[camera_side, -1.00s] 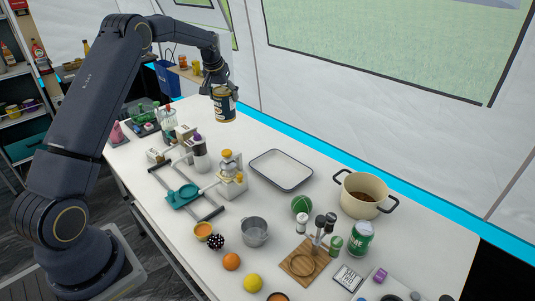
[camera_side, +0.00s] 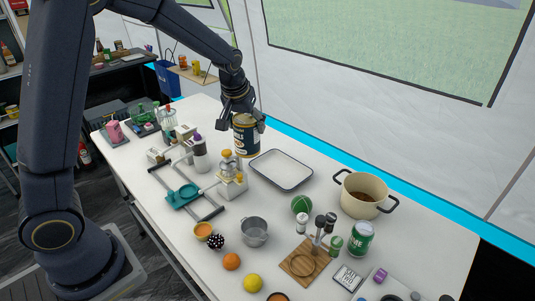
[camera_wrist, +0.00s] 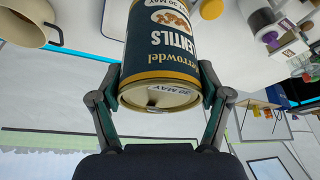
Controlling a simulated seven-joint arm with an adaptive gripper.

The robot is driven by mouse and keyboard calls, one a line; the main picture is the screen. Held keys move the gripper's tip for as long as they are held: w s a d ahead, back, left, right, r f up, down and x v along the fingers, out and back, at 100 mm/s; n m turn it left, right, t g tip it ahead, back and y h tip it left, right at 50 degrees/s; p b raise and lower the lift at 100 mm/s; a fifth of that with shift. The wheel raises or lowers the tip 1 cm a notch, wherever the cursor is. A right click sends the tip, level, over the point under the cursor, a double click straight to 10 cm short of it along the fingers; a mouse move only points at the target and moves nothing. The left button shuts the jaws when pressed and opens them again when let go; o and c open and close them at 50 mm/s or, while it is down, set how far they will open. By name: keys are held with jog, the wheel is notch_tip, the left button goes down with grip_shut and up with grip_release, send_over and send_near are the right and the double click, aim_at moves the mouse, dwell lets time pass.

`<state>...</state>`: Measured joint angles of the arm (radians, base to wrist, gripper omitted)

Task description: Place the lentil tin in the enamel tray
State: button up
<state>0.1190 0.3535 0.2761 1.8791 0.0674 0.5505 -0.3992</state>
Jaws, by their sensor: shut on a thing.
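The lentil tin (camera_side: 247,138) is dark blue with gold bands and a label reading "LENTILS" in the wrist view (camera_wrist: 162,52). My gripper (camera_side: 240,118) is shut on it, with one finger on each side in the wrist view (camera_wrist: 160,92). The tin is held above the table, just left of and behind the enamel tray in the side view. The enamel tray (camera_side: 282,184) is white with a dark rim, lies flat on the table and looks empty. The tin's lower part overlaps the tray's far left corner in the picture.
A cream pot (camera_side: 364,209) stands right of the tray. A glass-topped appliance (camera_side: 231,182) stands close to the tray's left. The tent wall rises behind the table.

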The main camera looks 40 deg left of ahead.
aim_at(248, 138)
notch_tip(248, 138, down, 4)
jog(key=shift+w+f, duration=0.1)
jog(key=shift+f, duration=0.05)
jog(key=shift+w+a+f, duration=0.1)
jog(key=shift+f, duration=0.2)
jog(key=w+a+f, duration=0.2)
jog(key=w+f, duration=1.1)
jog(key=shift+w, duration=0.35)
jog(key=shift+f, duration=0.55)
jog(key=o, duration=1.6)
jog(key=shift+f, duration=0.1)
jog(key=shift+c, duration=0.2)
